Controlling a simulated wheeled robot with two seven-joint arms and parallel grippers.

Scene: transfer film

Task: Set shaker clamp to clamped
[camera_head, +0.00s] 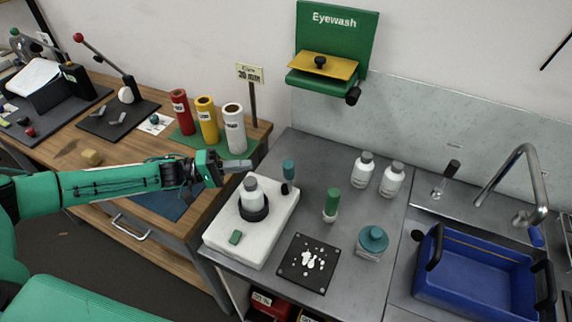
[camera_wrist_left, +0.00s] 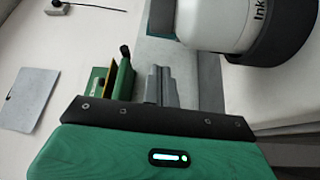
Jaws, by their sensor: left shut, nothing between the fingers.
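The shaker is a white block (camera_head: 226,240) on the grey counter. A white bottle (camera_head: 252,190) with a grey cap stands in its black ring (camera_head: 254,208). An upright teal-topped handle (camera_head: 288,175) with a black foot is at the block's far right corner; it looks like the clamp lever, but I cannot tell its setting. My left gripper (camera_head: 238,166) is shut and empty, just left of and above the bottle cap, apart from the handle. In the left wrist view the shut fingers (camera_wrist_left: 162,84) are beside the bottle (camera_wrist_left: 215,22), labelled "Ink". My right gripper is out of view.
A black plate with white pieces (camera_head: 308,263), a green-topped bottle (camera_head: 332,205), a teal-lidded jar (camera_head: 372,243) and a blue tub (camera_head: 480,270) stand to the right. Red, yellow and white cylinders (camera_head: 234,128) stand behind my left gripper.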

